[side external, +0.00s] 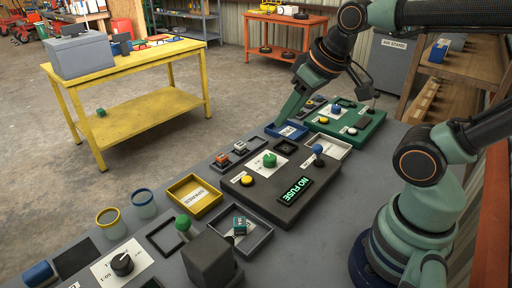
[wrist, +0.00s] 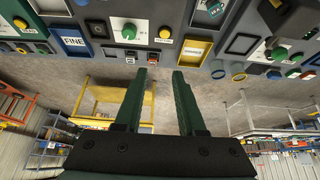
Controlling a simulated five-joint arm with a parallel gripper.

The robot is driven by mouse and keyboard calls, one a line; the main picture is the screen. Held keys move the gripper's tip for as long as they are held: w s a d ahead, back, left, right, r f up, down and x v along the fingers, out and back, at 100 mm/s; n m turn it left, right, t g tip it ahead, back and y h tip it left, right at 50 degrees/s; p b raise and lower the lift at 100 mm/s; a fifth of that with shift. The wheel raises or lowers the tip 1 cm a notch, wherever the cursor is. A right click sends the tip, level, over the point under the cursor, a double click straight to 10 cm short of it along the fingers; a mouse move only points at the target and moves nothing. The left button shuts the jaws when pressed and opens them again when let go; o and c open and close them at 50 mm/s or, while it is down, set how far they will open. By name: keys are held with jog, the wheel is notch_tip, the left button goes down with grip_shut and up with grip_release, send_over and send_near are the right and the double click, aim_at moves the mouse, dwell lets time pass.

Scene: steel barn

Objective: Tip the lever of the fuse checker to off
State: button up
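The fuse checker (side external: 262,205) is a dark grey box on the bench with a lit "NO FUSE" display (side external: 293,191), a green knob (side external: 269,159) and a yellow button (side external: 247,180). Its blue-ball lever (side external: 318,150) stands at the far right part of its top; its exact tilt is too small to tell. In the wrist view the checker's green knob (wrist: 129,31) and yellow button (wrist: 165,32) show at the top. My gripper (wrist: 160,73) is open and empty. In the side view my gripper (side external: 272,130) hangs near the blue tray, apart from the lever.
A blue tray (side external: 286,130) and a green panel box (side external: 365,136) lie beyond the checker. A yellow tray (side external: 195,196) and a grey tray with a green part (side external: 239,225) lie nearer. A dark block (side external: 209,260) and a green-ball lever (side external: 183,223) stand at the front.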

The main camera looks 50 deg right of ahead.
jog(key=shift+d+f+n, duration=0.1)
jog(key=shift+d+n, duration=0.1)
jog(key=shift+n, duration=0.1)
grip_shut()
jog(key=n+g+y, duration=0.1)
jog(key=n+g, duration=0.7)
jog(key=n, duration=1.6)
send_over(318, 154)
jog(key=a, duration=0.3)
jog(key=w+d+x, duration=0.1)
jog(key=x, duration=1.2)
jog(key=a+x, duration=0.1)
jog(key=x, duration=0.2)
jog(key=shift+s+f, duration=0.2)
jog(key=shift+w+d+r, duration=0.15)
jog(key=shift+w+d, duration=0.45)
jog(key=shift+d, duration=0.25)
jog(key=shift+w+d+r, duration=0.15)
jog(key=shift+w+d, duration=0.4)
jog(key=shift+d, duration=0.35)
